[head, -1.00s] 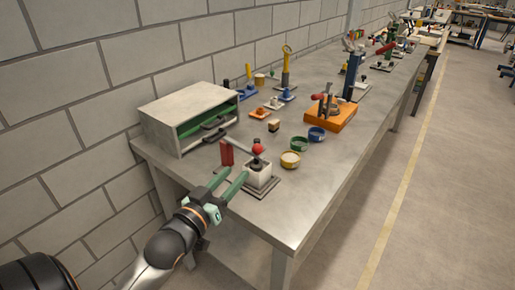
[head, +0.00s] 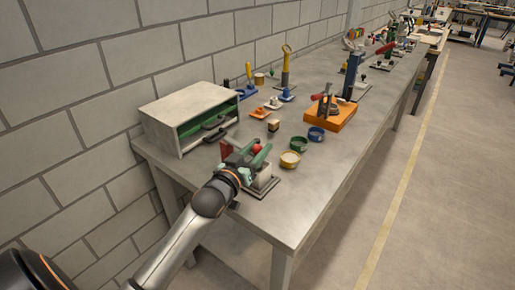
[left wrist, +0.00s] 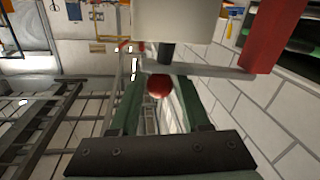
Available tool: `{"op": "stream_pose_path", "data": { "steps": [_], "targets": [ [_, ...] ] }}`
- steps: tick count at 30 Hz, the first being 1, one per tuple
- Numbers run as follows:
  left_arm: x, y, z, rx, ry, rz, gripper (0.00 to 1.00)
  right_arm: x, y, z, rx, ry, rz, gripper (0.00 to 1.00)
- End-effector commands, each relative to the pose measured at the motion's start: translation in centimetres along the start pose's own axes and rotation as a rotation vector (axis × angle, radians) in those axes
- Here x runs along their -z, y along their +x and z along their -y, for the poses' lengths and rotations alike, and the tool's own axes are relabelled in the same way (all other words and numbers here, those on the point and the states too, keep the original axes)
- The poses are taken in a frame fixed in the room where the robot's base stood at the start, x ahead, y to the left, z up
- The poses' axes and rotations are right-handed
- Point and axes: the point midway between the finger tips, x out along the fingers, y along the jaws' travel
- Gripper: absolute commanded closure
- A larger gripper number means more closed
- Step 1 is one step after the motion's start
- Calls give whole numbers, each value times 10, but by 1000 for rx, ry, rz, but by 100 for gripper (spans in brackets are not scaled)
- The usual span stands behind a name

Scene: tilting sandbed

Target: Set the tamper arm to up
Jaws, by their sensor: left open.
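The tamper stands at the near left end of the bench, with a white block (head: 264,181) on a dark base plate and a red post (head: 225,148). Its arm ends in a red ball (head: 255,148). In the left wrist view the arm is a grey bar (left wrist: 215,71) running from the red post (left wrist: 275,35) past the white block (left wrist: 175,20), with the red ball (left wrist: 158,87) near it. My left gripper (head: 261,149) is open, its green fingers on either side of the ball. The fingers partly hide the tamper in the head view. My right gripper is not in view.
A grey cabinet (head: 171,104) with a green interior stands behind, against the block wall. An orange fixture (head: 340,118) is further back. The front right bench surface is clear.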

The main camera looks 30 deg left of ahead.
Motion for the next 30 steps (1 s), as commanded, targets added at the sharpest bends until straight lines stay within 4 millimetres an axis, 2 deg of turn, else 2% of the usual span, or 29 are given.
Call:
{"op": "stream_pose_path", "data": {
  "steps": [8,18,21,30],
  "targets": [
    [0,1,0,0,0,0,53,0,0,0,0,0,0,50],
    [0,1,0,0,0,0,92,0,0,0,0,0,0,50],
    [0,1,0,0,0,0,100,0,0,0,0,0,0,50],
    [0,1,0,0,0,1,100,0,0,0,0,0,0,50]
  ]
}}
